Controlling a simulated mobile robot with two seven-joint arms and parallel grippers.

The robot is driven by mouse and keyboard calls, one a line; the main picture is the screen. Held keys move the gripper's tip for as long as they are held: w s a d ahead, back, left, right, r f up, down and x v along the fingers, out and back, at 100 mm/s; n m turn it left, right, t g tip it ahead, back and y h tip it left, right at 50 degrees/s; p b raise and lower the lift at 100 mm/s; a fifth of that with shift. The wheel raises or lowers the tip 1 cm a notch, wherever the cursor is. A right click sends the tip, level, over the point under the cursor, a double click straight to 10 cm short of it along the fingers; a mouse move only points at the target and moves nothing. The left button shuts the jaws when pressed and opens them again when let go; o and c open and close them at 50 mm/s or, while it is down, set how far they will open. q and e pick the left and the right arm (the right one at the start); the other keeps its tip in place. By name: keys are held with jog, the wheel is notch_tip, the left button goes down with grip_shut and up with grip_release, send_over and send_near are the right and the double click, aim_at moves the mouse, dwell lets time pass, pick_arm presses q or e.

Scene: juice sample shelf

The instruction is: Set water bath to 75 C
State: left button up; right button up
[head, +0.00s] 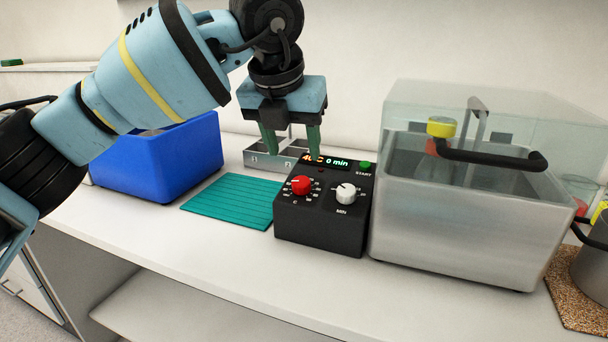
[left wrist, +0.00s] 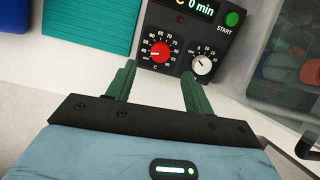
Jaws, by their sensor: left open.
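The black control box (head: 325,210) stands on the bench against the left side of the metal water bath (head: 470,220). Its display (head: 327,161) reads about 40 C and 0 min. A red temperature knob (head: 301,185) and a white MIN knob (head: 345,193) sit on its face, with a green START button (head: 365,165) at the upper right. My left gripper (head: 292,148) is open and empty above the box's back left, pointing down. In the left wrist view, its green fingers (left wrist: 157,85) are apart, with the red knob (left wrist: 160,52) beyond the gap between them.
A blue bin (head: 165,160), a teal mat (head: 233,201) and a grey metal rack (head: 250,160) lie left of and behind the box. The bath has a clear cover with a black handle (head: 490,160). A cork mat (head: 575,295) is at right. The front bench strip is clear.

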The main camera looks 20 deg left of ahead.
aim_at(300, 182)
pick_arm(q)
jog(key=x, duration=0.6)
jog(key=shift+f+b, duration=0.3)
jog(key=shift+f, duration=0.15)
jog(key=shift+w+f, duration=0.2)
jog(key=shift+f, duration=0.2)
pick_arm(e)
jog(key=shift+s+f, duration=0.3)
jog(key=shift+s, duration=0.1)
pick_arm(q)
jog(key=c, duration=1)
jog(key=shift+o, duration=0.2)
jog(key=shift+m+p, duration=0.3)
pick_arm(e)
jog(key=shift+r, duration=0.15)
